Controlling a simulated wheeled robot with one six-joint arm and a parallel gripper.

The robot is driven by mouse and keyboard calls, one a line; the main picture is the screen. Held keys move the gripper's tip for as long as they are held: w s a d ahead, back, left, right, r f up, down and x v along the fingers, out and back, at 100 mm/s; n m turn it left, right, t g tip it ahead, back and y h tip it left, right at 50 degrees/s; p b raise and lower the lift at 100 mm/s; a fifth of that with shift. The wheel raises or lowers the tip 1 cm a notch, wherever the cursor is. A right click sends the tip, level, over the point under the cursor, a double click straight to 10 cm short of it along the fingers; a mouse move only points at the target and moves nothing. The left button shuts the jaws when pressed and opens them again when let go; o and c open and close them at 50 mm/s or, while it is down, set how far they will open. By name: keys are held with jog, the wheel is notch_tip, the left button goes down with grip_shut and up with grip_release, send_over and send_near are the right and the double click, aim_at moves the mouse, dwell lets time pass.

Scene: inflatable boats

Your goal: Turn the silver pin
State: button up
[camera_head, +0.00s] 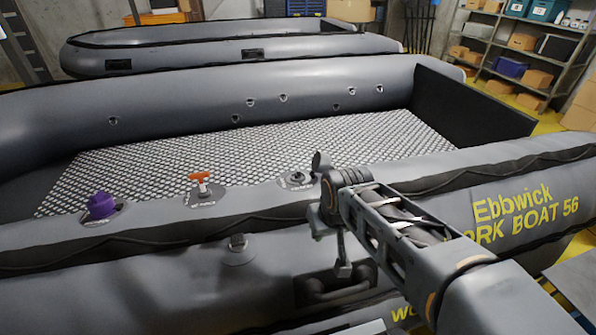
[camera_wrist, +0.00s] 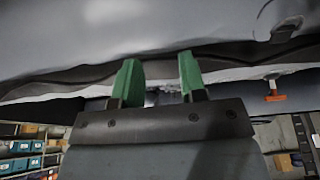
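A small silver-grey fitting (camera_head: 297,177), which I take for the silver pin, stands on a labelled round base on top of the near boat's tube. It is just left of my wrist. My gripper (camera_head: 319,230) is at the tube's near side, beside and below that fitting, mostly hidden by my wrist. In the wrist view my gripper (camera_wrist: 160,78) has two green fingers standing apart, with a clear gap between them. Small pale bits show behind the gap, too unclear to name. I see no contact with the fitting.
An orange T-handle (camera_head: 200,180) and a purple cap (camera_head: 101,205) sit further left on the same tube. A grey fitting (camera_head: 238,250) and a black handle (camera_head: 335,287) are on the tube's side. Shelves (camera_head: 515,50) stand at the back right.

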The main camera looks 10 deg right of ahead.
jog(key=w+g+b, duration=0.1)
jog(key=w, duration=0.8)
jog(key=w+b, duration=0.1)
jog(key=w, duration=0.9)
jog(key=w+r+g+b, duration=0.1)
jog(key=w, duration=0.9)
jog(key=shift+d+g+b, duration=0.2)
jog(key=shift+g+b, duration=0.1)
jog(key=shift+b, duration=0.05)
notch_tip(320, 180, up, 3)
jog(key=w, duration=0.2)
notch_tip(320, 180, up, 4)
send_over(297, 170)
jog(key=shift+g, duration=0.4)
notch_tip(297, 170, down, 13)
jog(key=b, duration=0.7)
jog(key=shift+s+d+f, duration=0.1)
jog(key=shift+d, duration=0.05)
grip_shut()
